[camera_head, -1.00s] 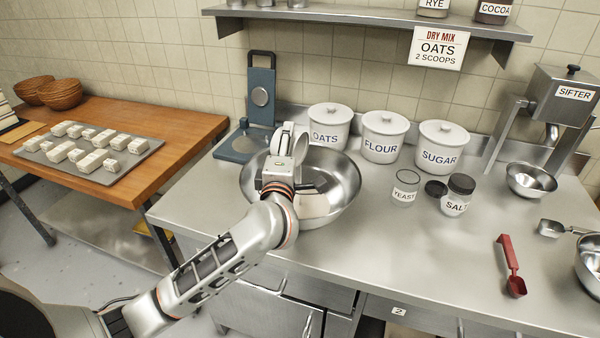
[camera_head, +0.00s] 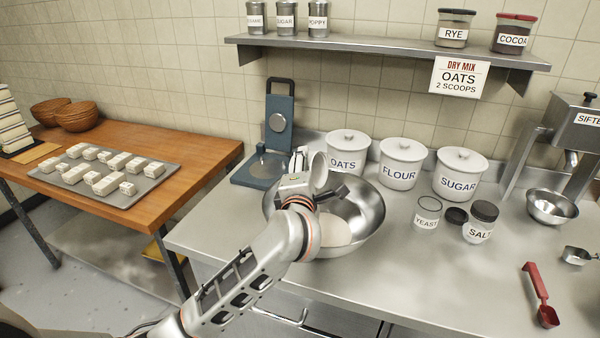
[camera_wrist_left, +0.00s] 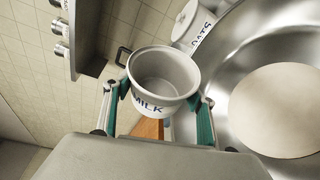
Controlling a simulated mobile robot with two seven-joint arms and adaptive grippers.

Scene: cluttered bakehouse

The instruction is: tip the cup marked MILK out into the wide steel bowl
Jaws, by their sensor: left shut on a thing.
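My left gripper (camera_wrist_left: 160,112) is shut on the white cup marked MILK (camera_wrist_left: 160,75), with one finger on each side of it. In the left wrist view the cup's inside shows and looks empty. In the head view the left gripper (camera_head: 312,176) and the cup, largely hidden by it, are above the back left part of the wide steel bowl (camera_head: 368,212). The cup looks tilted there. A pale off-white round pool (camera_wrist_left: 280,110) lies in the bottom of the bowl; it also shows in the head view (camera_head: 333,232). My right gripper is not in view.
Lidded canisters OATS (camera_head: 347,150), FLOUR (camera_head: 401,164) and SUGAR (camera_head: 460,174) stand behind the bowl. A blue scale (camera_head: 262,168) is at its back left. YEAST (camera_head: 427,212) and SALT (camera_head: 480,222) jars stand to the right.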

